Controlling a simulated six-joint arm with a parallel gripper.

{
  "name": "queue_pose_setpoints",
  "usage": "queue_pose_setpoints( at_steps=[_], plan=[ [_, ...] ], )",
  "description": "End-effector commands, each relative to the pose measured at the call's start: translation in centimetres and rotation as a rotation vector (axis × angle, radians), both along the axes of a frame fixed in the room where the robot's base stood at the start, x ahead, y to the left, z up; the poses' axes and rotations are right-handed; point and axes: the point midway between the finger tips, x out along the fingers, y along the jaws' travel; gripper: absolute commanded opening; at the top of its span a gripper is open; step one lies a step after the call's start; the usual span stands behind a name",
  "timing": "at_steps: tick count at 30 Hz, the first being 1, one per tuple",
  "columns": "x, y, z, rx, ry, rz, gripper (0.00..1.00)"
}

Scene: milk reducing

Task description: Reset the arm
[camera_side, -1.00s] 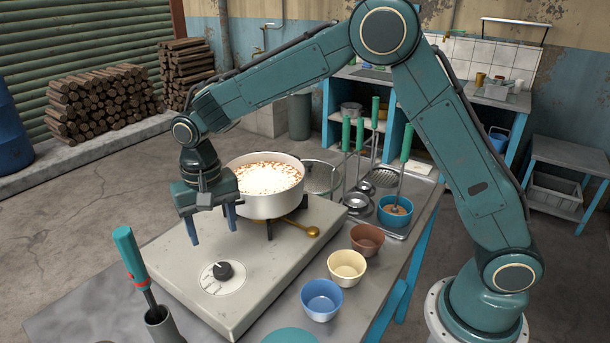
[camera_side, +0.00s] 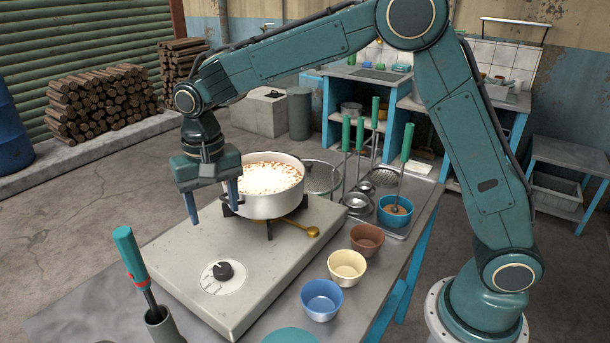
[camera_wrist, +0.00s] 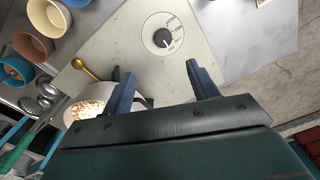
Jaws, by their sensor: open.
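My gripper (camera_side: 214,212) is open and empty, pointing down beside the left side of a pot (camera_side: 277,204). The pot stands on a burner and is full of white, frothy contents with brown flecks. In the side view, one finger overlaps the pot's edge; I cannot tell whether they touch. The wrist view shows my two fingers (camera_wrist: 163,88) spread apart with the stove top (camera_wrist: 110,40) between and beyond them. The pot (camera_wrist: 78,113) is partly hidden behind my gripper there.
The stove has a black knob (camera_side: 223,270). A green-handled tool (camera_side: 130,256) stands in a holder at front left. Brown (camera_side: 367,240), cream (camera_side: 347,267) and blue (camera_side: 322,300) bowls line the right.

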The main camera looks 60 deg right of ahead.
Motion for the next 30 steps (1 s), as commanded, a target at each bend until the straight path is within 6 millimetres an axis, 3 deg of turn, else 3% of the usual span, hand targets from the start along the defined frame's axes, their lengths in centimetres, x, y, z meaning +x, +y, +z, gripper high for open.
queue_pose_setpoints(
  at_steps=[8,15,30],
  plan=[
    [-3.0,-3.0,4.2,0.015,-0.064,0.049,0.59],
    [-7.0,-6.0,7.7,0.019,-0.137,0.108,0.59],
    [-16.6,-11.1,11.4,-0.005,-0.289,0.23,0.59]
  ],
)
